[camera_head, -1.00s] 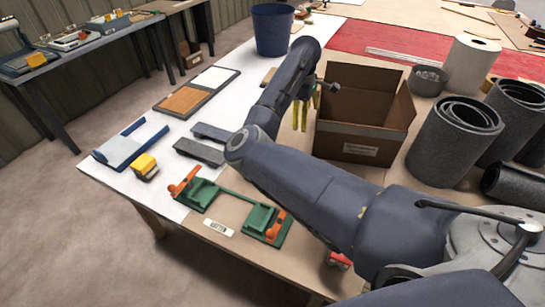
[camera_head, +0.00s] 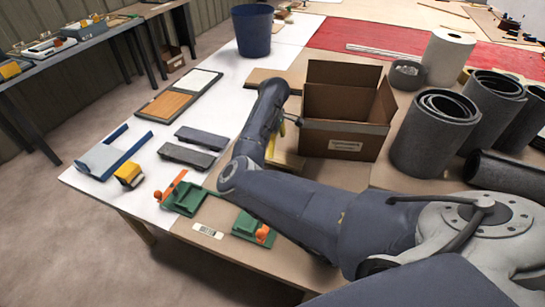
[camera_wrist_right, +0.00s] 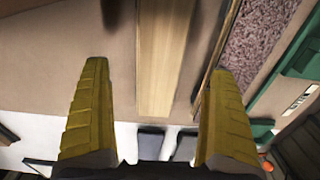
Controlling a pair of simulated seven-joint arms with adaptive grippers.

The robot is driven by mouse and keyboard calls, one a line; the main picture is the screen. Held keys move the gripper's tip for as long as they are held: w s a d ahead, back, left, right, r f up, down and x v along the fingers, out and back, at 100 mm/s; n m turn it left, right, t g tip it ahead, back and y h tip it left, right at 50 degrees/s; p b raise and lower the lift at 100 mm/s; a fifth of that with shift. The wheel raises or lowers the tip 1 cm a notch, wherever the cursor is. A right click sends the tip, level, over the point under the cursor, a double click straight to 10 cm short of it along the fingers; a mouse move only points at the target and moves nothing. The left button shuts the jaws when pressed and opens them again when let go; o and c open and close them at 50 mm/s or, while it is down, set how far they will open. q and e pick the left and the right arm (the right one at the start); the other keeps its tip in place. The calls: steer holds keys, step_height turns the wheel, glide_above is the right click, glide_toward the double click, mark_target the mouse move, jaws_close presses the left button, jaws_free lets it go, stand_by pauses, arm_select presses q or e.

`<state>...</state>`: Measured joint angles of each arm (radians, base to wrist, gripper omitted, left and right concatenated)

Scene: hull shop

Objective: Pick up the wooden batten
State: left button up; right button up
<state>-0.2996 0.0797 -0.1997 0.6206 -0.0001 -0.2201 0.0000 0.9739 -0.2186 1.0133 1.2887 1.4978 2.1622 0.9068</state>
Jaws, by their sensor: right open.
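The wooden batten (camera_wrist_right: 158,60) is a pale, straight strip lying on the brown bench top. In the right wrist view it runs lengthwise between the two yellow fingers of my right gripper (camera_wrist_right: 157,110), which are apart and empty. In the head view a short stretch of the batten (camera_head: 287,163) shows in front of the cardboard box, just below the right gripper (camera_head: 277,137); my arm hides the rest. The fingers appear to be above the batten, but the height gap is hard to judge. My left gripper is not in view.
An open cardboard box (camera_head: 345,146) stands just right of the gripper. A green jig with orange handles (camera_head: 184,198) is near the front edge. Two grey blocks (camera_head: 187,155) lie left of the arm. Dark grey rolls (camera_head: 432,135) stand at the right.

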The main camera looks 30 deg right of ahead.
steer(key=shift+w+a+f, duration=0.1)
steer(key=shift+f, duration=1.4)
steer(key=shift+w+a+f, duration=0.1)
steer(key=shift+f, duration=1.4)
steer(key=shift+s, duration=0.1)
steer(key=c, duration=1.6)
